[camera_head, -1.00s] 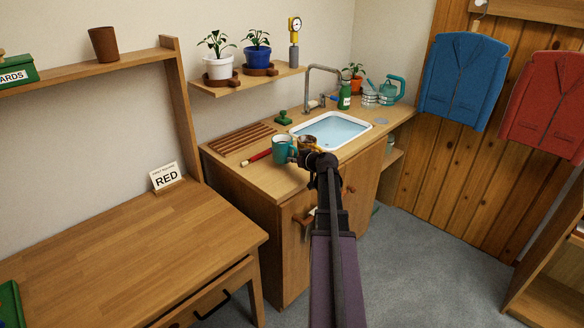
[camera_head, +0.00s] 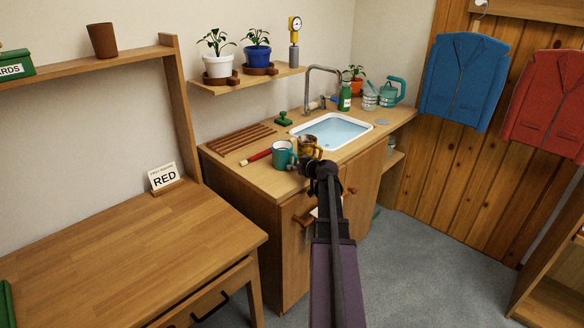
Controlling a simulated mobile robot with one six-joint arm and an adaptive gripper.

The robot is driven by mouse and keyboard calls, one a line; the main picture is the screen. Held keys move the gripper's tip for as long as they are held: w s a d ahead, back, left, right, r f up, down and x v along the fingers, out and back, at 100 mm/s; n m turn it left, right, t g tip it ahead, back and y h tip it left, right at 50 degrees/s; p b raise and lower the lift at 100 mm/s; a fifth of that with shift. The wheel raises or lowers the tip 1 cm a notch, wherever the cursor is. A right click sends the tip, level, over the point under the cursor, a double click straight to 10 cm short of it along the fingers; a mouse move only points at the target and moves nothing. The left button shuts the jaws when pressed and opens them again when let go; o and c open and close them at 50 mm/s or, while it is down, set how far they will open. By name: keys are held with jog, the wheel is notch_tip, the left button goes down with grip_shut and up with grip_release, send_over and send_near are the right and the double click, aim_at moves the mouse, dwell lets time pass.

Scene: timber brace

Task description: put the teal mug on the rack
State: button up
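The teal mug (camera_head: 283,155) is upright at the front of the wooden counter, left of the sink. My gripper (camera_head: 304,164) is just right of the teal mug, close to its handle side. The fingers are small, dark and partly hidden by my wrist, so I cannot tell whether they touch the mug or are open or shut. I also cannot tell whether the mug rests on the counter or is slightly above it. The slatted wooden rack (camera_head: 241,138) lies at the counter's back left and looks empty.
A mustard-brown mug (camera_head: 310,147) stands right behind my gripper. A red rolling-pin-like tool (camera_head: 258,156) lies between the rack and the teal mug. A green stamp-like object (camera_head: 284,118) stands behind, near the water-filled sink (camera_head: 333,130). A plant shelf (camera_head: 247,79) hangs above the rack.

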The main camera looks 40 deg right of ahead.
jog(key=shift+o, duration=0.9)
jog(key=shift+s+r+p, duration=0.25)
jog(key=shift+s+p, duration=0.05)
jog(key=shift+s, duration=0.15)
jog(key=p+v, duration=0.4)
jog(key=v, duration=0.7)
